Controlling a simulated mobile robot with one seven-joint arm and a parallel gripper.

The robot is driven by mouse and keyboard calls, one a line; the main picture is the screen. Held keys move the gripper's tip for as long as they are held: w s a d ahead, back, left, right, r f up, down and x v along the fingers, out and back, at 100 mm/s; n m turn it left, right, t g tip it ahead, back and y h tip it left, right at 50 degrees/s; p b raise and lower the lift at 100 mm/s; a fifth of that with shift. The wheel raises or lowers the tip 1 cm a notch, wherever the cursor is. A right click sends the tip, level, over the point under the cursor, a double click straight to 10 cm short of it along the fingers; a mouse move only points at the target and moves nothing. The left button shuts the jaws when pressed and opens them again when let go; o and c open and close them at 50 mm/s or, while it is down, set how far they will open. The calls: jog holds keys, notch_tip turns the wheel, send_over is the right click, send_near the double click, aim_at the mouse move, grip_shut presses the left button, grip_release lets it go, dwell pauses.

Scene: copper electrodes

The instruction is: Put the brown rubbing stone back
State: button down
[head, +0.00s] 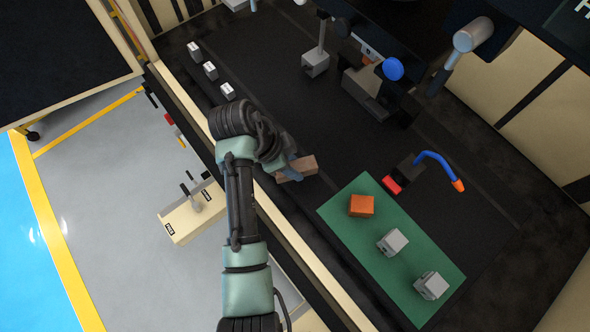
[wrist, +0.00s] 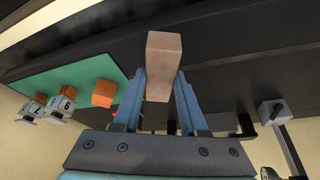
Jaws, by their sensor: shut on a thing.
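The brown rubbing stone (head: 306,166) is a plain brown block held in my gripper (head: 291,170) over the dark machine bed, left of the green mat (head: 350,232). In the wrist view the stone (wrist: 163,52) is clamped between the two blue fingers of my gripper (wrist: 161,82). Its long end points away past the fingertips. In the head view the arm and wrist hide part of the stone and fingers. I cannot tell whether the stone touches the bed.
On the mat stand an orange block (head: 361,206) and two grey blocks (head: 392,242) (head: 431,286). A blue hose with an orange tip (head: 440,168) rises by a red-ended base. Small pale blocks (head: 210,71) line the left edge.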

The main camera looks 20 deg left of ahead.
jog(key=shift+f, duration=2)
jog(key=shift+d+f, duration=0.1)
jog(key=shift+c, duration=2.2)
grip_release()
jog(key=shift+r, duration=0.25)
jog(key=v, duration=1.2)
